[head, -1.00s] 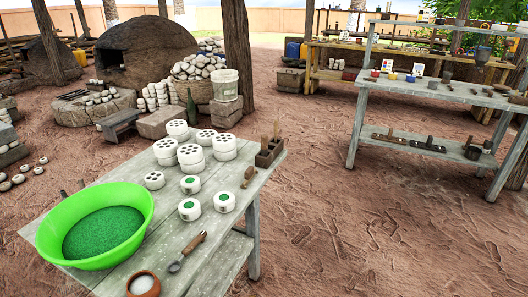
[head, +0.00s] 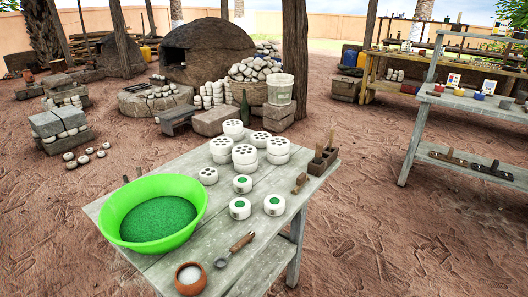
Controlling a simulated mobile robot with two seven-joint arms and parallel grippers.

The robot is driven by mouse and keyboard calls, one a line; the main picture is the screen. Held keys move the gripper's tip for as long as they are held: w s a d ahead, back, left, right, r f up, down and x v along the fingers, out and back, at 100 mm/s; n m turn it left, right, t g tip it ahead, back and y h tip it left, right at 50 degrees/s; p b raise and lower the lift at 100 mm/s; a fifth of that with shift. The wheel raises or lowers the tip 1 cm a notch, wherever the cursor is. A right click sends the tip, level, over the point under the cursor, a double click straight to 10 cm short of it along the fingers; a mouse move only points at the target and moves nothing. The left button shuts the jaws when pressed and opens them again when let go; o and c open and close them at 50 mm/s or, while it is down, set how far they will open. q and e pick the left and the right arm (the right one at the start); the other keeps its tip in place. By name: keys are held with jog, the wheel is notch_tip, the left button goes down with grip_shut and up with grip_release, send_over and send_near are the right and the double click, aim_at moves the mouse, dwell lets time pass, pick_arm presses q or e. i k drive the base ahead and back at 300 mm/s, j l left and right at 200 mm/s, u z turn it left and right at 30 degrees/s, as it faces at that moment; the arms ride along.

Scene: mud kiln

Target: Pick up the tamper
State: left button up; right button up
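A small wooden tool (head: 300,183), which may be the tamper, lies near the right edge of the grey wooden table (head: 262,228). Beside it a dark wooden box (head: 322,163) holds upright wooden-handled tools, and I cannot tell whether one of these is the tamper. A spoon-like tool with a brown handle (head: 240,243) lies near the front. Neither of my grippers is in view.
On the table are a green bowl of green granules (head: 190,237), a clay pot with white contents (head: 190,279), and several white round pieces (head: 245,154), some stacked. A shelf table (head: 480,105) stands at right. Open dirt ground lies between the tables.

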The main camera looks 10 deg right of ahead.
aim_at(319, 146)
jog(key=l+u, duration=0.2)
jog(key=u, duration=0.2)
jog(key=i+l+u, duration=0.1)
jog(key=u, duration=0.25)
jog(key=l+u, duration=0.7)
jog(key=k+l+u, duration=0.1)
jog(key=l+u, duration=0.25)
jog(key=k+l+u, duration=0.15)
jog(key=l, duration=0.15)
jog(key=l+u, duration=0.1)
jog(key=l, duration=0.25)
jog(key=k+l+u, duration=0.15)
jog(key=k+l, duration=0.15)
jog(key=l, duration=0.2)
jog(key=k+l+u, duration=0.1)
jog(key=l, duration=0.2)
jog(key=k+l, duration=0.2)
jog(key=l, duration=0.15)
jog(key=u, duration=0.05)
